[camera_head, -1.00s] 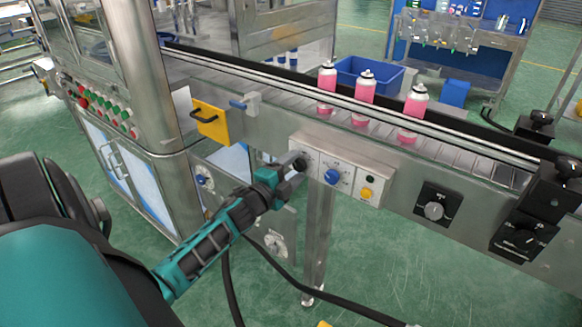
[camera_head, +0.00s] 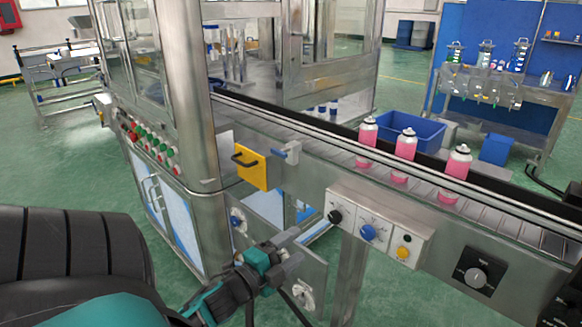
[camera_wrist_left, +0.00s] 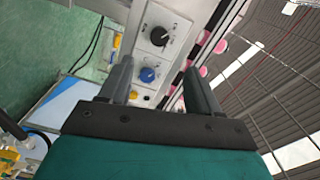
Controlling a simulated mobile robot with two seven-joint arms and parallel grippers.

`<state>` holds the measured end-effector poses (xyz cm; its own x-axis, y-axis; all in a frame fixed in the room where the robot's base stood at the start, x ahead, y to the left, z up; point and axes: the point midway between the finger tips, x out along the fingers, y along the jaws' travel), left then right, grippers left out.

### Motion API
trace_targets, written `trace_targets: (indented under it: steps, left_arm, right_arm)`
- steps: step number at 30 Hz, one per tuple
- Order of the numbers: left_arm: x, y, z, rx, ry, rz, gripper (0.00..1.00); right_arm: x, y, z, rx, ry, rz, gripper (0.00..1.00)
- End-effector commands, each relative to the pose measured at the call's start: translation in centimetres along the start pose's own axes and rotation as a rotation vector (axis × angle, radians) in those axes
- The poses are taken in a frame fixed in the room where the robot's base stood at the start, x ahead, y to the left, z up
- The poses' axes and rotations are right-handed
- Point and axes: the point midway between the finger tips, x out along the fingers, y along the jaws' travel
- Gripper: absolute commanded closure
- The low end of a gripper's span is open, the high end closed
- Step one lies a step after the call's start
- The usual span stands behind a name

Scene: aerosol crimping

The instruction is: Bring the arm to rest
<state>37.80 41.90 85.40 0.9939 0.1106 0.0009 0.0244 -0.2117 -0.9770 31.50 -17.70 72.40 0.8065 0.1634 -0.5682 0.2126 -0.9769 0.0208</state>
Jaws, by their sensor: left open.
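My left gripper (camera_head: 287,254) is in the lower middle of the head view, in front of the conveyor's side and left of the small knob panel (camera_head: 378,234). Its two fingers are apart with nothing between them. In the left wrist view the gripper (camera_wrist_left: 160,82) points toward the panel, with the black knob (camera_wrist_left: 159,36) and the blue knob (camera_wrist_left: 148,74) showing beyond and between the fingers. It is apart from the panel in the head view. My right gripper does not show.
The conveyor (camera_head: 340,160) carries pink and white cans (camera_head: 405,157). A yellow plate with a handle (camera_head: 250,167) sticks out of its side above my gripper. A steel cabinet (camera_head: 175,205) stands left. A blue bin (camera_head: 403,134) is behind. Green floor is open below.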

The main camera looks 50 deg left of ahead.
Motion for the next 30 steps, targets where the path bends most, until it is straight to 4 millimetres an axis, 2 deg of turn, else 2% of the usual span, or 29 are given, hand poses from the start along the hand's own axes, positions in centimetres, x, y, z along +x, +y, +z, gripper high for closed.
trace_targets:
  steps: [17, 20, 23, 26, 30]
  left_arm:
    - [0.0, 0.0, 0.0, -0.002, -0.001, 0.001, 0.37]
    - [-0.1, 0.8, -0.6, -0.052, -0.007, 0.019, 0.37]
    - [-0.5, 3.1, -2.7, -0.217, -0.029, 0.08, 0.37]
    - [-1.5, 6.9, -6.4, -0.478, -0.075, 0.196, 0.37]
    - [-4.2, 12.0, -12.3, -0.826, -0.159, 0.388, 0.37]
  right_arm:
    - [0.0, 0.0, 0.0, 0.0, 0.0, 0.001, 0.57]
    - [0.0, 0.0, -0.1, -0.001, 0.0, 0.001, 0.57]
    - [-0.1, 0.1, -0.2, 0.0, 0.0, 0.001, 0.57]
    - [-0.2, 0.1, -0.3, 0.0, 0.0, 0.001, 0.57]
    - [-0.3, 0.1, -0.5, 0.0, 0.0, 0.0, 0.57]
